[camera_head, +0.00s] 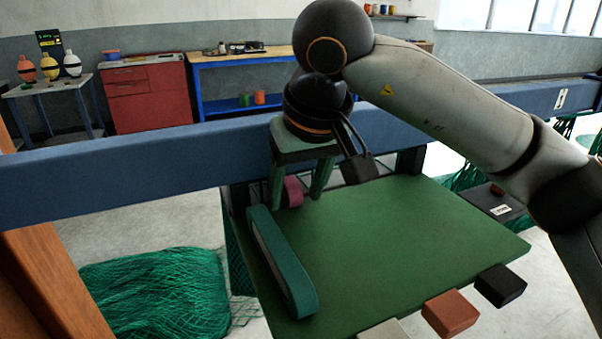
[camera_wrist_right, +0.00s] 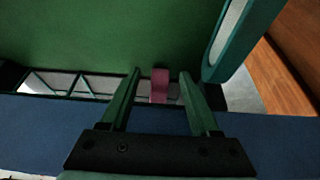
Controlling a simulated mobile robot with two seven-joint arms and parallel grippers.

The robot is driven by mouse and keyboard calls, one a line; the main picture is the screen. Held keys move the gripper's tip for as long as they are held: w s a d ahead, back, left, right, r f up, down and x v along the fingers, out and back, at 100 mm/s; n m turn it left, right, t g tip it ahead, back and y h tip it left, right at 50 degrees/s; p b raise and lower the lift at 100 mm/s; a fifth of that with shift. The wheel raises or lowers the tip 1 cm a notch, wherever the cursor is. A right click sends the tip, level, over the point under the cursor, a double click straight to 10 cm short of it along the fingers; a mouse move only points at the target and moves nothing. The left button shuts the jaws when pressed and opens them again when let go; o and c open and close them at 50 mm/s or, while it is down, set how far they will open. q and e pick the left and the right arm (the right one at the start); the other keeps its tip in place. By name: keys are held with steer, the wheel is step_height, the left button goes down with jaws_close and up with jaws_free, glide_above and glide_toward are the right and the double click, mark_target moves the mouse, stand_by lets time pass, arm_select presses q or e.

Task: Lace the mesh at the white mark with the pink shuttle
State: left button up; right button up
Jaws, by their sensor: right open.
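The pink shuttle (camera_head: 292,191) is a small piece at the back left of the green board, by the blue beam. My right gripper (camera_head: 296,197) points down over it from above the beam. In the right wrist view the shuttle (camera_wrist_right: 159,86) shows between the two green fingers (camera_wrist_right: 160,73), with a gap on each side. The right gripper is open. Green mesh (camera_head: 468,176) hangs below the beam at the right. A small white mark (camera_head: 561,98) shows on the beam's face at the far right; I cannot tell whether it marks the mesh. My left gripper is out of view.
The blue beam (camera_head: 120,165) crosses behind the green board (camera_head: 410,235). A long teal-rimmed piece (camera_head: 281,262) lies on the board's left side. Brown (camera_head: 450,313) and black (camera_head: 500,286) blocks sit at the front edge. Green netting (camera_head: 155,295) lies on the floor at left.

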steer(key=shift+w+f, duration=0.1)
steer(key=shift+f, duration=0.1)
jaws_close()
stand_by(0.5)
jaws_free()
steer(key=shift+r, duration=0.1)
